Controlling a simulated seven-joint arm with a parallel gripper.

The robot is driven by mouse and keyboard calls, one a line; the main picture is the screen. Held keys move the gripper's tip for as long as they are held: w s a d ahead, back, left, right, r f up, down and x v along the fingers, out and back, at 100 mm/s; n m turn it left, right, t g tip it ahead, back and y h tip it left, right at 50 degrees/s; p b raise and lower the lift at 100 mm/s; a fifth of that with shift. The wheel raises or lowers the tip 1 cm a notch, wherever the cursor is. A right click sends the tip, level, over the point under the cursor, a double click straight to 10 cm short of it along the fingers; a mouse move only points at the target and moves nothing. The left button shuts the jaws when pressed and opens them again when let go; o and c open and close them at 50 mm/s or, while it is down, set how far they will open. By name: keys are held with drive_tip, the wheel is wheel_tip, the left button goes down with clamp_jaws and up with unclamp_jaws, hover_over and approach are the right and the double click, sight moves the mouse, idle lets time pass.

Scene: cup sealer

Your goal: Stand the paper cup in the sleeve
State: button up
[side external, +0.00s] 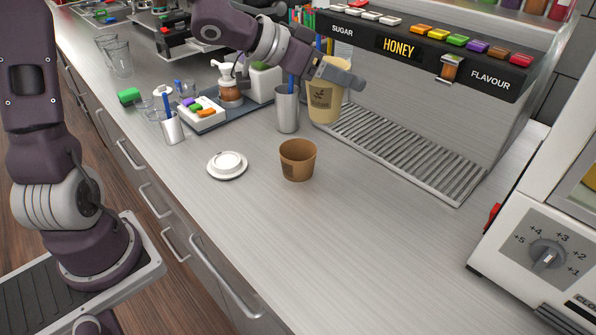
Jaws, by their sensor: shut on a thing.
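My gripper (342,76) is shut on the paper cup (325,104) near its rim. The cup is pale yellow with a dark printed mark and looks roughly upright. It is held in the air in front of the flavour dispenser, apart from the sleeve. The sleeve (297,161) is a brown, open-topped ring standing on the counter, below and a little left of the cup.
A white lid (228,164) on a small dish lies left of the sleeve. A metal tumbler (287,108) stands behind the sleeve. The dispenser's drip grille (400,150) is at right, and the white sealer (540,245) at far right. The front counter is clear.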

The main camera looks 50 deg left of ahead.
sight(311, 95)
drive_tip(key=shift+s+d+r+m+h, duration=0.1)
drive_tip(key=shift+d+r+m+h, duration=0.1)
drive_tip(key=shift+r+m+h, duration=0.25)
drive_tip(key=shift+s+d+m+g+h, duration=0.2)
drive_tip(key=shift+s+m+g+h, duration=0.1)
drive_tip(key=shift+m+h, duration=0.15)
drive_tip(key=s+f+m+g+h, duration=0.1)
drive_tip(key=s+a+f+m+h, duration=0.1)
drive_tip(key=s+f, duration=0.1)
drive_tip(key=s+f+m+g, duration=0.1)
drive_tip(key=shift+s+a+f+g+h, duration=0.2)
drive_tip(key=shift+s+a+g+h, duration=0.1)
drive_tip(key=shift+s+a+h, duration=0.1)
drive_tip(key=shift+m, duration=0.3)
wheel_tip(311, 95, down, 9)
drive_tip(key=shift+d+r, duration=0.1)
drive_tip(key=shift+f, duration=0.3)
drive_tip(key=o, duration=1.6)
drive_tip(key=shift+o, duration=0.2)
